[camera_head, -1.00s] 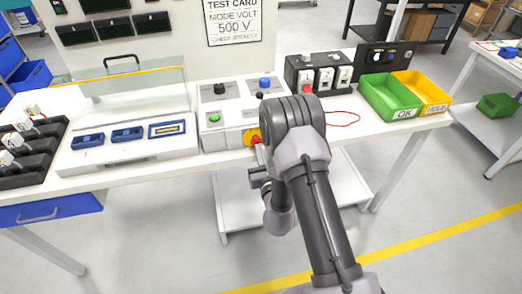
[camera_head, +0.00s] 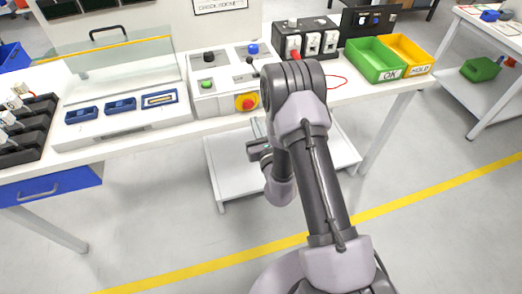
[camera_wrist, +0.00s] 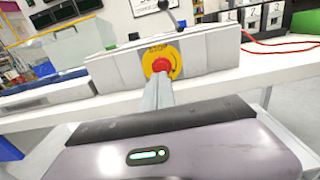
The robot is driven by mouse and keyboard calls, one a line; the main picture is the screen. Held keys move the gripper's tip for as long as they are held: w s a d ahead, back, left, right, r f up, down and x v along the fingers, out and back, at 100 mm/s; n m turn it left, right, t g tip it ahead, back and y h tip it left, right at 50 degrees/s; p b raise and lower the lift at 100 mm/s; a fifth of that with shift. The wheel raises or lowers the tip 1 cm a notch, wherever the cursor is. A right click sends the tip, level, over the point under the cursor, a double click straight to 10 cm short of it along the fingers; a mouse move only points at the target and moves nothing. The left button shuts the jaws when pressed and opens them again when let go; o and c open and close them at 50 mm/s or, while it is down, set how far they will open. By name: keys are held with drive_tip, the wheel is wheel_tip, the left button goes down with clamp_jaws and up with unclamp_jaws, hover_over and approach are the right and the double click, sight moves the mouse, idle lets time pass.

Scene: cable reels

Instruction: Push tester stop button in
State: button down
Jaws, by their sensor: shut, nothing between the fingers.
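The tester (camera_head: 222,84) is a white box on the bench, with a red stop button (camera_head: 246,102) on a yellow plate on its front face. In the wrist view the red button (camera_wrist: 161,64) is straight ahead, marked STOP above. My gripper (camera_head: 257,127) is just below and in front of the button in the head view. Its shut, empty fingers (camera_wrist: 160,82) point at the button in the wrist view and overlap its lower edge. Whether they touch it cannot be told. How far in the button sits is not clear.
A green button (camera_head: 207,84), a black knob (camera_head: 208,57) and a blue knob (camera_head: 253,48) are on the tester. A clear-lidded fixture (camera_head: 120,115) stands left. Green (camera_head: 376,62) and yellow (camera_head: 407,54) bins stand right. The bench's front edge runs close below the tester.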

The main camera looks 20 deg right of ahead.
drive_tip(key=s+b, duration=0.1)
drive_tip(key=s, duration=0.6)
drive_tip(key=shift+s+d+f+b, duration=0.2)
drive_tip(key=shift+s+b, duration=0.1)
drive_tip(key=shift+s, duration=0.1)
